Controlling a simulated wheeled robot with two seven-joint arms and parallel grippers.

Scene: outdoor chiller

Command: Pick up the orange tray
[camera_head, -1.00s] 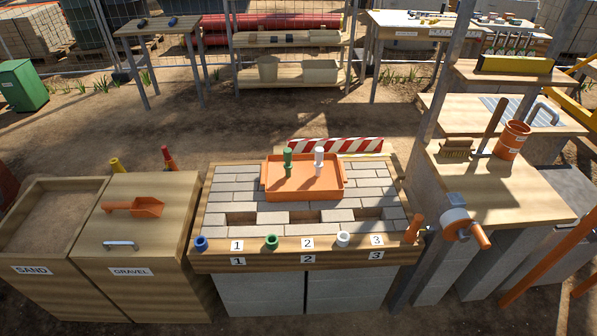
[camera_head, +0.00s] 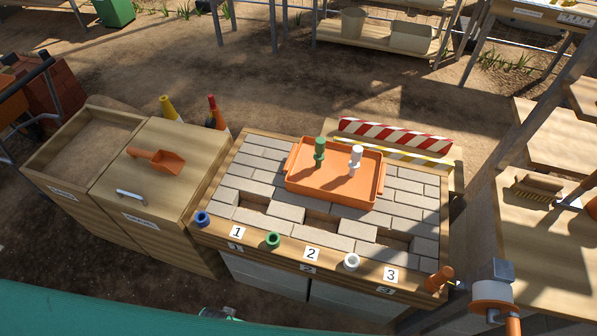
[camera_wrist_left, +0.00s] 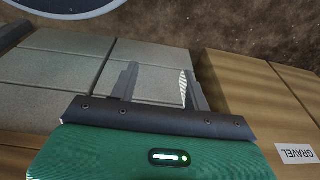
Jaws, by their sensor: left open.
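The orange tray (camera_head: 330,190) lies on the brick-topped bench, toward its back edge. A green bottle-shaped piece (camera_head: 319,152) and a white one (camera_head: 355,160) stand upright in it. The tray is not seen in the left wrist view. My left gripper (camera_wrist_left: 158,85) shows there with its two fingers apart and nothing between them. Grey blocks lie beyond the fingers, and the gravel box (camera_wrist_left: 270,110) is to their right. The left gripper's fingers cannot be made out in the head view. My right gripper is in neither view.
The bench's wooden front edge (camera_head: 275,262) carries number labels and blue (camera_head: 202,218), green (camera_head: 272,240) and white (camera_head: 351,262) rings. A striped barrier (camera_head: 395,135) stands behind the tray. The gravel box with an orange scoop (camera_head: 158,160) is left; a workbench (camera_head: 545,250) is right.

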